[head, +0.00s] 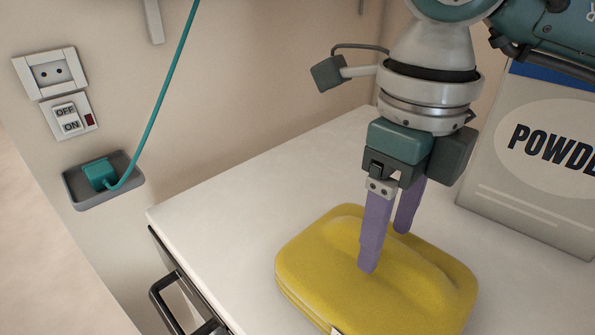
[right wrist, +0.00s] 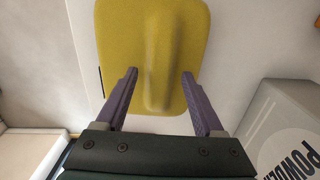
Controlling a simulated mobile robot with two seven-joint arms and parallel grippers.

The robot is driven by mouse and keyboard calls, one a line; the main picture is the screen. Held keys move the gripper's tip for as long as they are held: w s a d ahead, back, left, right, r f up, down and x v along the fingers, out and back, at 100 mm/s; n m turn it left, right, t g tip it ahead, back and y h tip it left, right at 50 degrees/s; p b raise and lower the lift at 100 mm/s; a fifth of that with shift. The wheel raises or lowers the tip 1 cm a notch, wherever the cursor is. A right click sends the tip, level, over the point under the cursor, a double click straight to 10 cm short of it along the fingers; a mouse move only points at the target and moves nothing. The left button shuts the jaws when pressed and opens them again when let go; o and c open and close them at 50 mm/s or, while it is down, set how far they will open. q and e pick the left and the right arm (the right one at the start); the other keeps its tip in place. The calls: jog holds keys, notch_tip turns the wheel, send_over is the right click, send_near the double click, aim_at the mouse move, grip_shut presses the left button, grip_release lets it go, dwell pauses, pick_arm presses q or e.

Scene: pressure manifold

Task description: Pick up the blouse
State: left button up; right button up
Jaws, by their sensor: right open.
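The blouse (head: 330,275) is a folded yellow bundle with rounded corners and a raised ridge along its middle. It lies on the white counter top; its front edge is cut off by the bottom of the head view. My right gripper (head: 386,252) points down over it with purple fingers apart. In the right wrist view the open fingers (right wrist: 158,75) stand on either side of the ridge of the blouse (right wrist: 195,35), with nothing held between them. I cannot tell whether the fingertips touch the cloth. My left gripper is not in view.
A large powder box (head: 520,190) stands on the counter (head: 270,185) right of my gripper. A dark handle (head: 165,295) is on the counter's front side. A wall socket, a switch and a teal cable (head: 170,75) are at left. Counter left of the blouse is clear.

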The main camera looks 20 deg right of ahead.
jog(key=shift+f, duration=0.7)
grip_shut()
jog(key=shift+r, duration=0.1)
dwell(0.8)
